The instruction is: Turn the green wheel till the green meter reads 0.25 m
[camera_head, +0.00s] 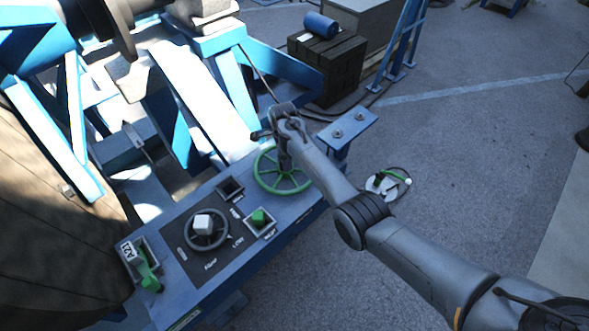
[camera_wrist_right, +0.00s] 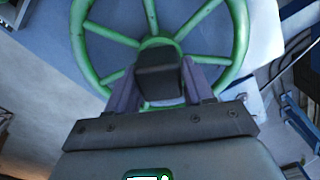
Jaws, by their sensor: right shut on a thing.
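The green wheel (camera_head: 262,183) is a spoked wheel at the far end of the blue control panel. In the right wrist view, the wheel (camera_wrist_right: 241,40) fills the upper part, and the gripper (camera_wrist_right: 160,85) is shut on a dark block-like handle (camera_wrist_right: 160,72) in front of the hub and lower rim. How the handle joins the wheel is hidden. I cannot make out which item is the green meter, and no length reading is legible. My left gripper is not in view.
The blue panel (camera_head: 188,296) carries a smaller grey wheel with a white block (camera_head: 203,224), a green block in a square frame (camera_head: 259,217), and a green lever (camera_head: 149,270). A blue stand (camera_head: 348,131) is close behind my right arm. Open floor lies to the right.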

